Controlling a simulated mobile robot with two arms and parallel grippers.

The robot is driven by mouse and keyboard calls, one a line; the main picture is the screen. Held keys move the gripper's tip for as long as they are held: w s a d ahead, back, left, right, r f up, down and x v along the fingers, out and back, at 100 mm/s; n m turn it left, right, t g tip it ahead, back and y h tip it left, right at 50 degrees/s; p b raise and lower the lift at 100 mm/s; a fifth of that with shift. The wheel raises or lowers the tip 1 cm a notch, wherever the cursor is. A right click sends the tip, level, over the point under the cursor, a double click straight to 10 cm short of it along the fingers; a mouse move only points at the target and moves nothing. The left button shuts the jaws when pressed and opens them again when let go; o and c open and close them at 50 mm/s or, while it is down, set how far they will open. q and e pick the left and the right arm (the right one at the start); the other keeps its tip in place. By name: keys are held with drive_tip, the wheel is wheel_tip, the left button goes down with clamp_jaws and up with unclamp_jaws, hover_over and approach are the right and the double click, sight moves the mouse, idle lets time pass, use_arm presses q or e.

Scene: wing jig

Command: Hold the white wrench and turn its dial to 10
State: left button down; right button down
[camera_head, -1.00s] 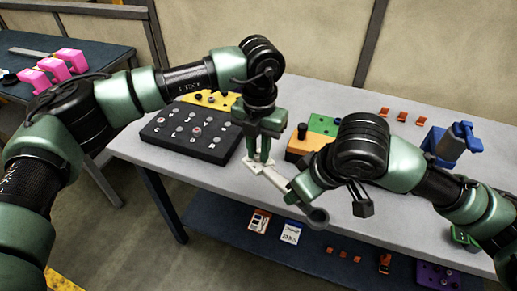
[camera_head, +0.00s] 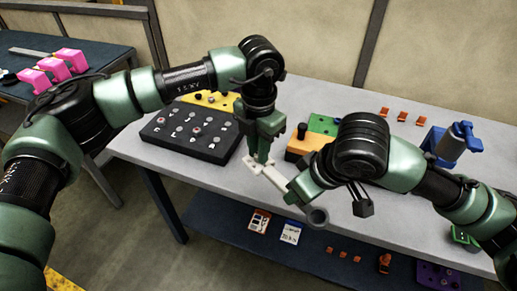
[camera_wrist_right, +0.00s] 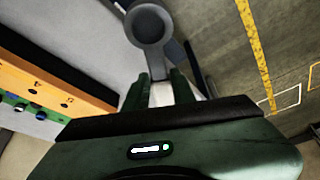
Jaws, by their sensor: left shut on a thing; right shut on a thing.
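The white wrench (camera_head: 274,175) is held slanting over the front edge of the grey table in the head view. Its grey ring end (camera_head: 317,216) points toward me, and the ring also shows in the right wrist view (camera_wrist_right: 150,24). My left gripper (camera_head: 262,158) points down and is shut at the wrench's far, white end. The dial and its numbers are hidden or too small to read. My right gripper (camera_head: 292,194) is shut on the wrench's handle near the ring; in the right wrist view its fingers (camera_wrist_right: 160,92) stand either side of the handle.
A black block with knobs (camera_head: 190,133) stands left of the left gripper. Behind are a yellow block (camera_head: 222,102), an orange block (camera_head: 303,143) and a green block (camera_head: 322,124). A blue stand (camera_head: 440,143) is at the right. A lower shelf (camera_head: 215,218) holds cards and small parts.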

use_arm(q)
drive_tip(key=c, duration=1.3)
unclamp_jaws()
